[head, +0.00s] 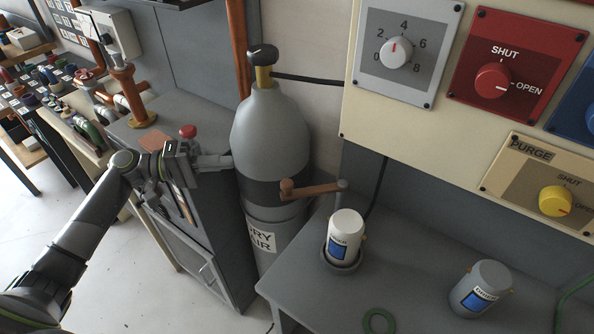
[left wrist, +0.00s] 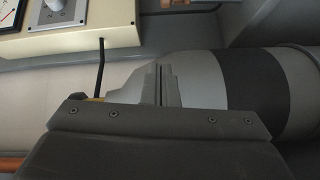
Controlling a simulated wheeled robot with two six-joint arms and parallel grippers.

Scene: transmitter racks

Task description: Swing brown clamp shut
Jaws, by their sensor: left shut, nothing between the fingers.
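The brown clamp (head: 312,188) is a short bar at the back left of the grey bench. One end meets a grey post behind a white canister, and the bar sticks out left from there. Its rounded free end overlaps the tall grey cylinder (head: 270,140) in the head view; I cannot tell whether they touch. My left gripper (head: 230,160) is shut and empty, left of the clamp and close to the cylinder, apart from the clamp. In the left wrist view its shut fingers (left wrist: 160,85) show against the cylinder (left wrist: 235,88). The clamp is not clear there. My right gripper is out of view.
The white canister (head: 345,235) stands in a dark round holder on the bench (head: 400,230). A grey canister (head: 481,288) and a green ring (head: 378,321) are farther right and forward. A beige control panel (head: 405,130) overhangs the bench. A grey cabinet (head: 215,225) stands below my left arm.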

